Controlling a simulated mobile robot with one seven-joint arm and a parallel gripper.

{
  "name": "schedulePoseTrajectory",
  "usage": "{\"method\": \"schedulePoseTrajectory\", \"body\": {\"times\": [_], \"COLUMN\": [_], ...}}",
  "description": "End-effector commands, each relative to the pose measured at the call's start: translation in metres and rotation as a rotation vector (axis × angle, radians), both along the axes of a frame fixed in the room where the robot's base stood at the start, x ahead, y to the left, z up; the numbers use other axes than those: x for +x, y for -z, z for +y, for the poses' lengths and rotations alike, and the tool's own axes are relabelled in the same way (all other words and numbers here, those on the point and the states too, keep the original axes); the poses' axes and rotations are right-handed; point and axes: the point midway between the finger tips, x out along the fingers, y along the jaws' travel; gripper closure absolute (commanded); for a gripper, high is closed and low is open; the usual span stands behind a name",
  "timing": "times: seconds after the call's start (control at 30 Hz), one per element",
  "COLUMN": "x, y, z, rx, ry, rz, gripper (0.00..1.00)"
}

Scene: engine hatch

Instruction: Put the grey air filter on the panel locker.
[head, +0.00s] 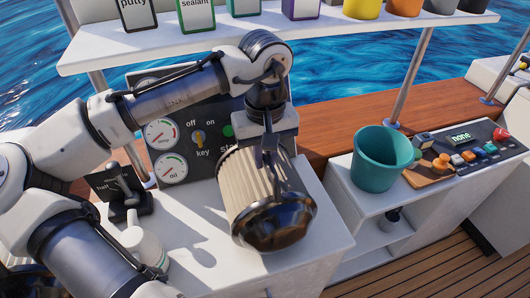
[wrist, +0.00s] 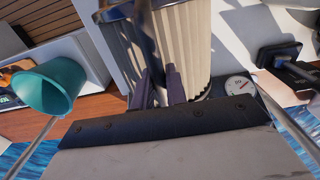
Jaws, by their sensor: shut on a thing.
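My gripper (head: 268,160) is shut on a large pleated filter (head: 240,190), cream-grey with a shiny dark metal end cap (head: 275,222). The filter is tilted, its cap toward the camera, over the white panel locker (head: 315,245), in front of the gauge panel. I cannot tell whether its lower edge touches the locker top. In the wrist view the pleated filter (wrist: 185,45) fills the upper middle, with the gripper fingers (wrist: 160,88) against it. The fingers hide part of its side.
A gauge panel (head: 198,137) stands at the locker's back. A lever unit (head: 125,195) and white mug (head: 145,245) are at its left. A teal bucket (head: 382,155) and button console (head: 465,150) are on the right locker. A shelf of cans (head: 300,32) hangs above.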

Motion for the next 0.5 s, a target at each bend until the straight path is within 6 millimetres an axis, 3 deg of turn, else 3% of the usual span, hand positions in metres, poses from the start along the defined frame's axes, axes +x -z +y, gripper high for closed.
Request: {"method": "schedulePoseTrajectory", "body": {"times": [0.2, 0.23, 0.3, 0.37, 0.5], "x": [0.0001, 0.0, 0.0, 0.0, 0.0], "y": [0.0026, 0.0024, 0.0023, 0.0022, 0.0021], "z": [-0.0001, 0.0001, 0.0001, 0.0001, 0.0001], "rx": [-0.001, 0.001, 0.001, 0.001, 0.001], "ry": [0.0, 0.0, 0.0, 0.0, 0.0], "rz": [-0.001, 0.0, 0.0, 0.0, 0.0], "gripper": [1.0, 0.82, 0.73, 0.65, 0.64]}}
